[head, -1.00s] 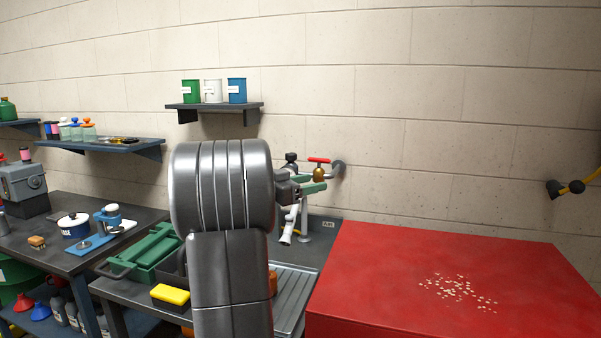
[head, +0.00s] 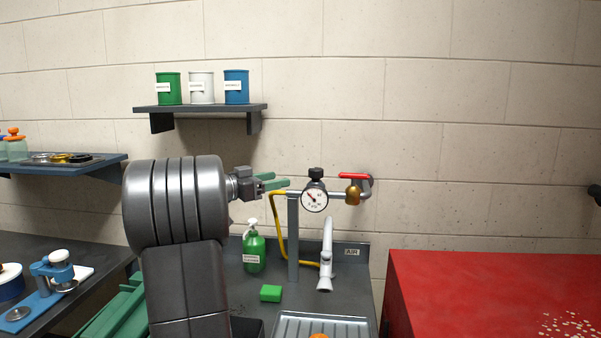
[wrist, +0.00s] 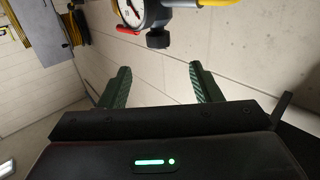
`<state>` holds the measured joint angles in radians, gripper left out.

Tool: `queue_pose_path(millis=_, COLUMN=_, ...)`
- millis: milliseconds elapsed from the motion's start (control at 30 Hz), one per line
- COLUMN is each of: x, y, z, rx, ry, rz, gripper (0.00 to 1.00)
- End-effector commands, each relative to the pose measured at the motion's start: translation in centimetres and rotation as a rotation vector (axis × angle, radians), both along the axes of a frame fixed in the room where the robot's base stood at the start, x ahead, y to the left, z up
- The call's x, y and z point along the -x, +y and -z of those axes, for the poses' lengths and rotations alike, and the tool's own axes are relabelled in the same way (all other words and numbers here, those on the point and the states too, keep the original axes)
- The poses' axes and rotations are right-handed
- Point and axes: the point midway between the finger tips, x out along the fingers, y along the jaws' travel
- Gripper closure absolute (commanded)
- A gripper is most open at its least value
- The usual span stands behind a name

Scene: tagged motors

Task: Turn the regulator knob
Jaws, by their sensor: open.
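The regulator is a white-faced gauge (head: 314,198) with a black knob (head: 316,174) on top, set on a horizontal pipe. My gripper (head: 282,182) has green fingers and is open, empty, just left of the knob in the head view. In the wrist view, the knob (wrist: 158,38) appears upside down beyond the fingertips, roughly midway between the two fingers of my gripper (wrist: 160,72). The fingers look apart from the knob. The gauge (wrist: 130,12) is cut off by the top edge there.
A red-handled brass valve (head: 353,188) is right of the gauge. A yellow hose (head: 278,230) and post stand below the pipe. A red cabinet (head: 440,285) stands at right.

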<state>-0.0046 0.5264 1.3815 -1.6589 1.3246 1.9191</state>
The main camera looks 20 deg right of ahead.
Motion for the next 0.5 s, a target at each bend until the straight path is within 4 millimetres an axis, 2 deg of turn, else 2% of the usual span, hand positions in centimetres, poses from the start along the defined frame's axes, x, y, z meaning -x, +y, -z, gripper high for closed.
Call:
queue_pose_path(millis=167, x=-0.4, y=-1.8, z=-0.2, rx=0.0, ry=0.001, rz=0.004, gripper=0.42)
queue_pose_path(millis=500, x=-2.3, y=-8.7, z=-0.3, rx=0.001, ry=0.002, rz=0.004, gripper=0.42)
